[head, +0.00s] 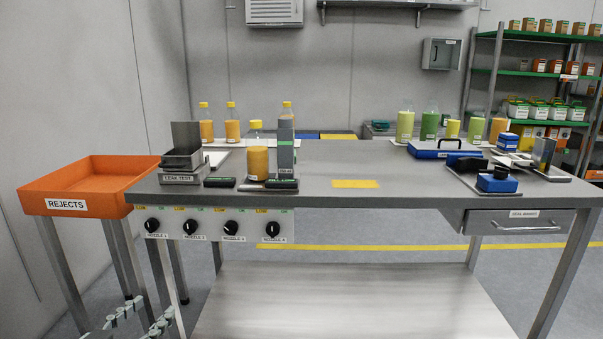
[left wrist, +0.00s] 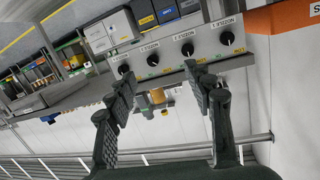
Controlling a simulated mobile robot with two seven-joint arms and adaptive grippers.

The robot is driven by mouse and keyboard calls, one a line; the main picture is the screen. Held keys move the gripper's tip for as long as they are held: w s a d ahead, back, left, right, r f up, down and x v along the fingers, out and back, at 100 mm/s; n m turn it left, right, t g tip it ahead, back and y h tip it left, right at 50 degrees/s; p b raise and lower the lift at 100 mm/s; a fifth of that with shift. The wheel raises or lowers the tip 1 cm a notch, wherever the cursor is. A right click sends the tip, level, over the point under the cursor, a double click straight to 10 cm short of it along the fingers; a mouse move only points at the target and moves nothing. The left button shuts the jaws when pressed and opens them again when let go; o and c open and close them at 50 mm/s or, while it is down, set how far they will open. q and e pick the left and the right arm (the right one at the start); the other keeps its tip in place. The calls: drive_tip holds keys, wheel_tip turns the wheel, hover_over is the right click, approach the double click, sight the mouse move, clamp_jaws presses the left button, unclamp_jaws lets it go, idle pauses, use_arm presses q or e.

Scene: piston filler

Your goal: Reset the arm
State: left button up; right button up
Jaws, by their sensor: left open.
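My left gripper (head: 153,304) shows at the bottom left of the head view, low in front of the bench and near the rejects stand. In the left wrist view its two dark ridged fingers (left wrist: 158,74) stand wide apart. Nothing is held between them. The panel of black nozzle knobs (left wrist: 185,50) appears beyond the fingertips, turned upside down, apart from the gripper. A small amber object (left wrist: 157,97) shows in the gap, farther off. My right gripper is in neither view.
The steel bench (head: 320,205) carries a knob panel (head: 214,223) on its front edge. The orange rejects bin (head: 90,183) stands at its left. An amber container (head: 258,162), a leak test fixture (head: 183,165) and a blue case (head: 433,149) stand on top.

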use_arm(q)
drive_tip(key=s+a+f+g+y, duration=0.2)
drive_tip(key=s+a+f+g, duration=0.25)
drive_tip(key=s+f, duration=0.35)
drive_tip(key=s+a+f+m+g+y, duration=0.1)
drive_tip(key=s+a+f+g+y, duration=0.2)
drive_tip(key=s+a+f, duration=0.55)
drive_tip(key=s+a+f+g+y, duration=0.2)
drive_tip(key=s+a+f+g, duration=0.15)
drive_tip(key=f, duration=0.85)
drive_tip(key=s+d+f+n+g+h, duration=0.1)
drive_tip(key=s+d+f, duration=0.1)
drive_tip(key=d, duration=0.7)
drive_tip(key=s+d+f+n+h, duration=0.1)
drive_tip(key=d+f, duration=0.3)
drive_tip(key=d, duration=0.6)
drive_tip(key=shift+s+n+g+h, duration=0.4)
drive_tip(key=shift+s+h, duration=0.1)
drive_tip(key=shift+s, duration=0.2)
